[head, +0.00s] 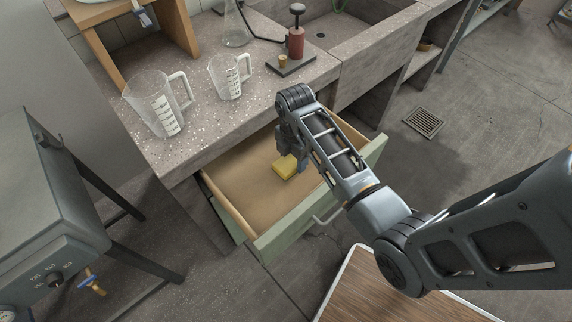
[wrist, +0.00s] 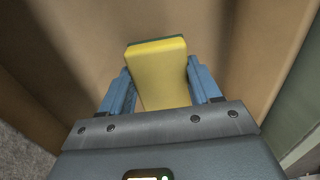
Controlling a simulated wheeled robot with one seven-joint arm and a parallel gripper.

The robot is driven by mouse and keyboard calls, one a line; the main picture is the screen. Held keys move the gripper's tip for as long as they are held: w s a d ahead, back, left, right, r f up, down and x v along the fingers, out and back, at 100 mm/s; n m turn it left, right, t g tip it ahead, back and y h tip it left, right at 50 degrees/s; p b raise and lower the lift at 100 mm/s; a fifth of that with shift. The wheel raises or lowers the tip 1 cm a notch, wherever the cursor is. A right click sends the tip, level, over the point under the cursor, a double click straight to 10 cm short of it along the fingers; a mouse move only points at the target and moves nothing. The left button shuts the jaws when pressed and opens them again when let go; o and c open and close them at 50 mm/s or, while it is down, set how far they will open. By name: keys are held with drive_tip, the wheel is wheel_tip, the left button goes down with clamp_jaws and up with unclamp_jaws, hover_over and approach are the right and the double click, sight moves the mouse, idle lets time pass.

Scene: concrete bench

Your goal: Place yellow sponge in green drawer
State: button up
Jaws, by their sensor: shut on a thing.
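The yellow sponge (head: 285,167) is inside the open green drawer (head: 296,221), over the drawer's tan bottom. My gripper (head: 291,155) reaches down into the drawer from above, and its fingers are shut on the sponge. In the wrist view the sponge (wrist: 158,72) sits between the two blue fingers of the gripper (wrist: 162,92), with a dark green layer along its far edge. The drawer floor shows behind it. I cannot tell whether the sponge touches the drawer bottom.
Two clear measuring jugs (head: 160,103) (head: 229,76) stand on the speckled bench (head: 200,130) above the drawer. A grey metal unit (head: 45,215) stands at left. The drawer's interior around the sponge looks empty.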

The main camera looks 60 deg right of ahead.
sight(293, 158)
drive_tip(key=shift+f, duration=3)
drive_tip(key=shift+f, duration=0.15)
drive_tip(key=o, duration=1)
wheel_tip(293, 158, up, 12)
drive_tip(key=shift+r+p, duration=0.2)
drive_tip(key=shift+p, duration=0.15)
